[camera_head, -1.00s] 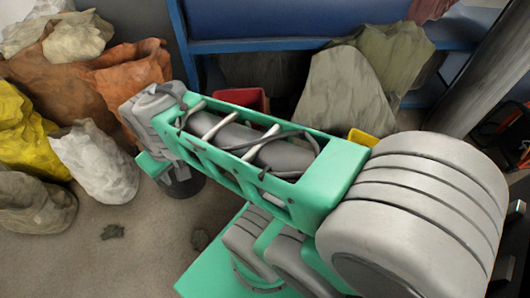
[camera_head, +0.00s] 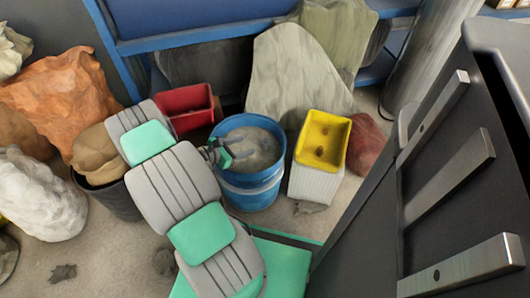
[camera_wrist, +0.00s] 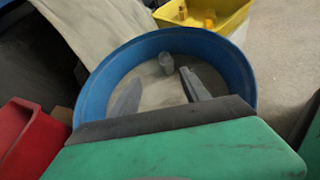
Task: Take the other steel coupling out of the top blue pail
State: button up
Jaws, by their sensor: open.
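The blue pail (camera_head: 250,182) stands on the floor in the middle of the head view. Its open top shows a grey-beige inside. In the wrist view the pail's rim (camera_wrist: 247,80) is a wide ring, and a small grey cylinder, the steel coupling (camera_wrist: 166,64), sits inside near the far wall. My gripper (camera_wrist: 160,88) is open over the pail, with its two grey fingers apart and the coupling beyond and between them. In the head view my gripper (camera_head: 218,153) is small at the pail's left rim, partly hidden by my arm.
A red bin (camera_head: 186,108) stands behind left of the pail. A yellow bin (camera_head: 322,139) on a white base stands close on the right. A dark bucket (camera_head: 112,198) holds a brown sack at left.

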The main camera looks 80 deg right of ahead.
aim_at(264, 142)
jog(key=shift+n+g+h, duration=0.3)
jog(key=shift+n, duration=0.2)
jog(key=s+d+f, duration=0.1)
jog(key=s+d+f+b, duration=0.1)
jog(key=s, duration=0.1)
jog(key=shift+s+d, duration=0.15)
jog(key=b+x, duration=0.2)
jog(key=x, duration=0.3)
jog(key=shift+d, duration=0.25)
jog(key=shift+r, duration=0.1)
grip_shut()
